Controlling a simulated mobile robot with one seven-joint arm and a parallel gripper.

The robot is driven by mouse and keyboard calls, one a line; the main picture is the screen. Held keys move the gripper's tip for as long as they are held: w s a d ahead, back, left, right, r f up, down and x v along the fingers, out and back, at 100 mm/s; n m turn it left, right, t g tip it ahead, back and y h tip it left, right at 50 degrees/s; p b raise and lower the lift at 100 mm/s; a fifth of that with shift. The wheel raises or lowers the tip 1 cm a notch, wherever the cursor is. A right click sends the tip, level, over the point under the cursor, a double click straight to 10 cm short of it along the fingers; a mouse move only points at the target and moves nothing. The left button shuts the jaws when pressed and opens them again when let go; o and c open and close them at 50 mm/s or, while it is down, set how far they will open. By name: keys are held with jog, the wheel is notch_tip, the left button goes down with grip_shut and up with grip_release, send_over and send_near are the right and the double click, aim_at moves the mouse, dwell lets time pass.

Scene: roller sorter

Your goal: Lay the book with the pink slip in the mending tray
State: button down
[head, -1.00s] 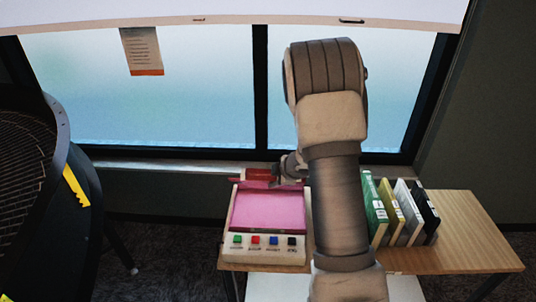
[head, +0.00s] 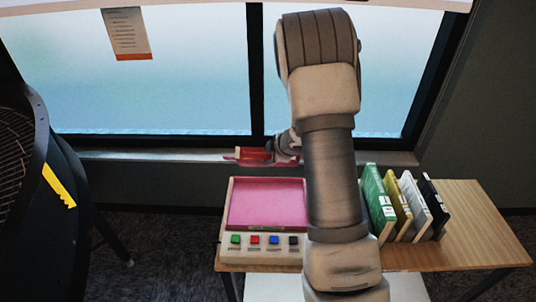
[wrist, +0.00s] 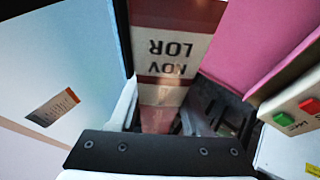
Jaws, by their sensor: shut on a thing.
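A red book (head: 255,154) with a white label is in my gripper (head: 276,152), above the back edge of the pink-topped panel. In the wrist view the book (wrist: 178,14) stands out between the fingers (wrist: 158,112), its label reading upside down, "NOV LOR". A pinkish patch shows low on it between the fingers; I cannot tell whether it is a slip. My gripper is shut on the book. I cannot make out which thing is the mending tray.
The panel (head: 226,215) with a pink face and green, red, blue and black buttons stands on a wooden table (head: 478,225). Several upright books (head: 375,205) stand right of my arm. A dark round machine (head: 50,170) is at left. A window is behind.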

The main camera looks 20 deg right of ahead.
jog(key=shift+f+b, duration=5.2)
jog(key=shift+f, duration=0.55)
jog(key=shift+c, duration=1.4)
grip_release()
jog(key=shift+s, duration=0.1)
jog(key=p+v, duration=0.5)
jog(key=v, duration=0.4)
